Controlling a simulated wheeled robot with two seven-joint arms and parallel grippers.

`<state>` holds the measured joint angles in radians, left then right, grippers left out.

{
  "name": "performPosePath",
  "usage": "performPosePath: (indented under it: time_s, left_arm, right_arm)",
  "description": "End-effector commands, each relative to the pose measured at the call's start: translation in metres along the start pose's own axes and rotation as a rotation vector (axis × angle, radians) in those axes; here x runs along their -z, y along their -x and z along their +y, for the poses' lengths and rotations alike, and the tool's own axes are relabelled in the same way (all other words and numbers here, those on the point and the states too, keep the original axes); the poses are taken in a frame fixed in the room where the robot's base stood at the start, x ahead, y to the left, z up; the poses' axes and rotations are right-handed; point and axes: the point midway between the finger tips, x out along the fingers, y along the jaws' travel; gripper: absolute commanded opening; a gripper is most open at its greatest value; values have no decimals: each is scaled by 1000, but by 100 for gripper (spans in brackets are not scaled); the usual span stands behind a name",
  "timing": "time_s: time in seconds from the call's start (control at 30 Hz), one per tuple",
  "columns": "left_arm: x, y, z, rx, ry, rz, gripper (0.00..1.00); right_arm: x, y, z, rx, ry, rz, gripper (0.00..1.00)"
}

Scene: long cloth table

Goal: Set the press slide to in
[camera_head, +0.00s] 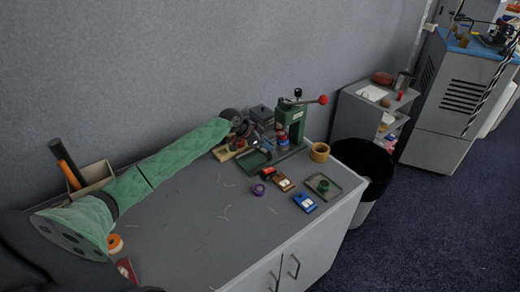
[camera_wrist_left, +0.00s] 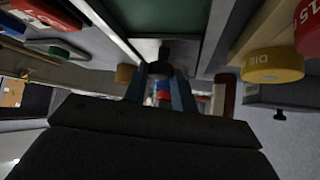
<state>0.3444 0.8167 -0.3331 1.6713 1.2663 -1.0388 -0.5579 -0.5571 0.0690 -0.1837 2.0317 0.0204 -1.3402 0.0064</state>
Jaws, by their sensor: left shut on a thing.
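The green press (camera_head: 292,120) stands at the back of the grey cabinet top, with a red-knobbed lever (camera_head: 322,100) pointing right. Its slide, a green plate in a light metal frame (camera_head: 257,160), sticks out at the press's front left. The green plate also fills the top middle of the left wrist view (camera_wrist_left: 165,18). My left gripper (camera_head: 264,146) reaches in from the left, beside the press. In the left wrist view its fingers (camera_wrist_left: 163,78) are closed around a small dark knob (camera_wrist_left: 165,52) at the slide's edge. The finger contact is dim and partly hidden. My right gripper is not in view.
A brown ring (camera_head: 320,152), a grey tray with a green-topped piece (camera_head: 324,186), a blue item (camera_head: 305,203), brown-red blocks (camera_head: 281,181) and a purple roll (camera_head: 259,189) lie near the press. A black bin (camera_head: 363,165) stands right.

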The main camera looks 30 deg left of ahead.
Motion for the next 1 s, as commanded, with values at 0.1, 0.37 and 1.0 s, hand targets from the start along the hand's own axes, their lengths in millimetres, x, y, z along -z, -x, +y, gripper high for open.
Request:
performPosePath:
  time_s: [0.1,0.37,1.0]
  left_arm:
    - [3,-4,-2,1,0,-1,0]
    - [5,-4,-3,2,-1,2,0]
    - [3,6,-3,2,-1,-1,48]
  right_arm:
    - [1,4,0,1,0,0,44]
    - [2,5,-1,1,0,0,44]
    - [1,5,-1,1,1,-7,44]
